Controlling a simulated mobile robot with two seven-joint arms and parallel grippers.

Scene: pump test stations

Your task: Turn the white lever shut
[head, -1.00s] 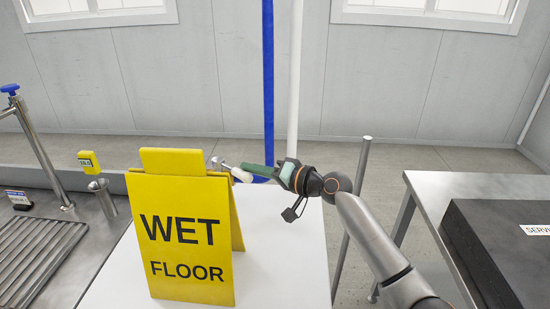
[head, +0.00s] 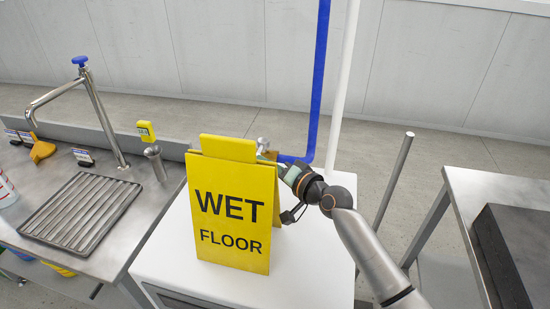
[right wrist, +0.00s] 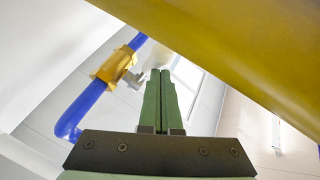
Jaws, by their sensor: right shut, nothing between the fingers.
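The brass valve (right wrist: 113,62) sits on a blue pipe in the right wrist view. The white lever (right wrist: 184,73) reaches from its silver stem, partly hidden behind my green fingers and a yellow sheet. In the head view the valve and lever are mostly hidden behind the yellow sign and my gripper. My right gripper (head: 272,158) is beside the sign's right edge; its fingertips (right wrist: 160,74) are shut and empty, close to the lever. I cannot tell whether they touch it. My left gripper is not in view.
A yellow wet floor sign (head: 235,215) stands on a white cabinet (head: 315,270), close beside my right gripper. The blue pipe (head: 318,80) and a white pipe (head: 345,80) rise behind. A sink counter (head: 150,205) is left; a metal table (head: 490,185) is right.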

